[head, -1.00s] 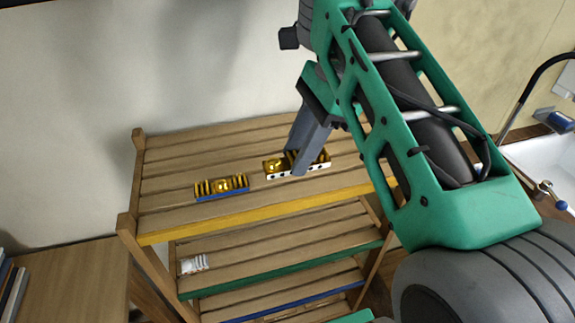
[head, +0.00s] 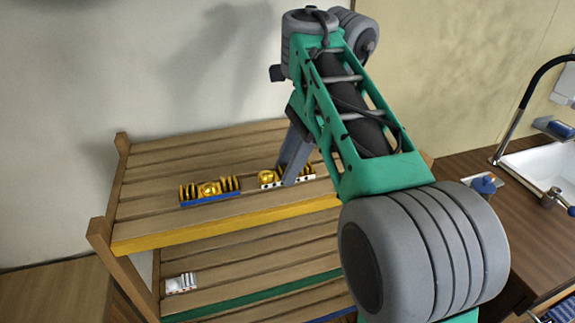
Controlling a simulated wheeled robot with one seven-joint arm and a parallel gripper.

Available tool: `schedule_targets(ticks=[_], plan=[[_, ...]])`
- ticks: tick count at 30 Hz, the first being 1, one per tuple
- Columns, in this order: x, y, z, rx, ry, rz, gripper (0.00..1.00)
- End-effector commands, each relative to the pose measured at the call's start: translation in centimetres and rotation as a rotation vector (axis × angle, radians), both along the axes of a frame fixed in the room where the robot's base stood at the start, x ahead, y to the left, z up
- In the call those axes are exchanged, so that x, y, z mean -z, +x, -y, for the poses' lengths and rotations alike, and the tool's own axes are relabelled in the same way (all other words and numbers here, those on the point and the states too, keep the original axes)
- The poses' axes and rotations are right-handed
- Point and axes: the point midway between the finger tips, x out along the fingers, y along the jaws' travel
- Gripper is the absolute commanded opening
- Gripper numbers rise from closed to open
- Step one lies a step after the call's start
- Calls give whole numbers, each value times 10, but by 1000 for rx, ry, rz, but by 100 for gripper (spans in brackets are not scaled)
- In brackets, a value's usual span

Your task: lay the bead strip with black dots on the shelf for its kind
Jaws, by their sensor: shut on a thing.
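The bead strip with black dots (head: 269,181) is a white-edged strip bearing gold pieces. It is at the top shelf (head: 160,221) of a wooden slatted rack, the shelf with a yellow front edge. My gripper (head: 286,179) comes down from above and is shut on the strip near its middle, hiding part of it. I cannot tell whether the strip touches the slats. A similar gold strip with a blue edge (head: 211,196) lies to its left on the same shelf.
The shelf below has a green front edge (head: 240,301) and bears a small white and silver item (head: 181,283) at its left. A blue edge shows lower still. A brown counter with a sink (head: 545,160) and tap stands at right.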

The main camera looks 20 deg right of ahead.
Motion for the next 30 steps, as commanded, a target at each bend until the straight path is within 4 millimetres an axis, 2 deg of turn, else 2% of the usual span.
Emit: schedule_targets(ticks=[1,2,9,16,19,27,30], plan=[[3,0,0,0,0,0,0],[3,0,0,0,0,0,31],[2,0,0,0,0,0,51],[1,0,0,0,0,0,52],[-6,0,0,0,0,0,52],[-58,0,20,3,0,-1,52],[-69,0,25,1,0,0,52]])
